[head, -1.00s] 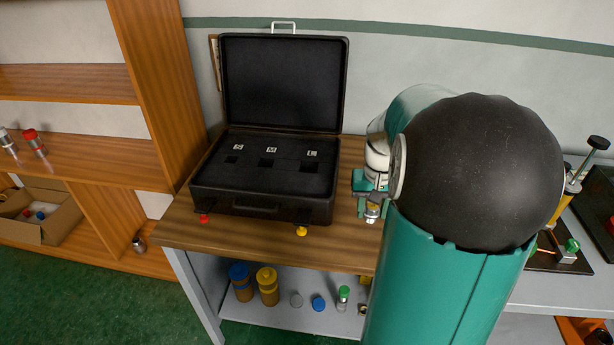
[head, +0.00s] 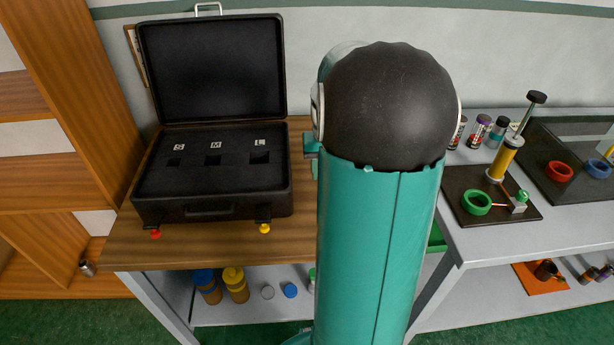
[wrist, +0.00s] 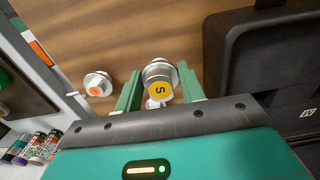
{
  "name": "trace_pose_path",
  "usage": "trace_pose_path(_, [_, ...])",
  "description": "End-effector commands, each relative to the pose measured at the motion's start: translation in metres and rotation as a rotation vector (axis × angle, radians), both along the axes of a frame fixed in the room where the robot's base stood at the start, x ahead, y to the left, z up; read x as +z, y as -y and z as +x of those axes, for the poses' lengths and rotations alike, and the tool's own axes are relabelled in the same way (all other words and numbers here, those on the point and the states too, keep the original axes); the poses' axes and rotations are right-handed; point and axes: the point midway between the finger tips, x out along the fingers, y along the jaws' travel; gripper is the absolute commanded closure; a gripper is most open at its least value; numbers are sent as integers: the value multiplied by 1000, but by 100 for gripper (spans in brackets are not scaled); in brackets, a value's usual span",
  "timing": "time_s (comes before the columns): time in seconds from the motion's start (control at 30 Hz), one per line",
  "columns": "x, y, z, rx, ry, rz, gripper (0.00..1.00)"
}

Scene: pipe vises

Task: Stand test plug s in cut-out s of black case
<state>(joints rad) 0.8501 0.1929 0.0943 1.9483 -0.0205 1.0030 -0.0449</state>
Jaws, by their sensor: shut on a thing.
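The black case (head: 213,212) lies open on the wooden bench top in the head view, its lid standing up at the back. Its foam has three square cut-outs marked S, M and L; cut-out s (head: 174,162) is the left one and looks empty. In the wrist view, test plug s (wrist: 159,88) is a silvery metal piece with a yellow disc marked S. My gripper (wrist: 158,84) is shut on it between two green fingers, right beside the case wall (wrist: 222,60). Whether the plug is clear of the bench I cannot tell. In the head view my arm hides the plug.
Another silvery piece with an orange mark (wrist: 97,85) stands on the bench left of my gripper in the wrist view. Red and yellow latches (head: 264,228) stick out at the case's front. A grey bench (head: 530,220) with tools stands to the right.

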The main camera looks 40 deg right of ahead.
Motion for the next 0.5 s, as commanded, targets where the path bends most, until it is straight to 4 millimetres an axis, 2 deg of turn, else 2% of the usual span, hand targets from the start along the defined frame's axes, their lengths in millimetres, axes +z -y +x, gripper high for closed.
trace_pose_path(0.1, [-13,11,24,1,-1,2,84])
trace_pose_path(0.3, [-49,24,53,2,-3,3,84])
trace_pose_path(0.5, [-65,30,67,1,-1,1,84])
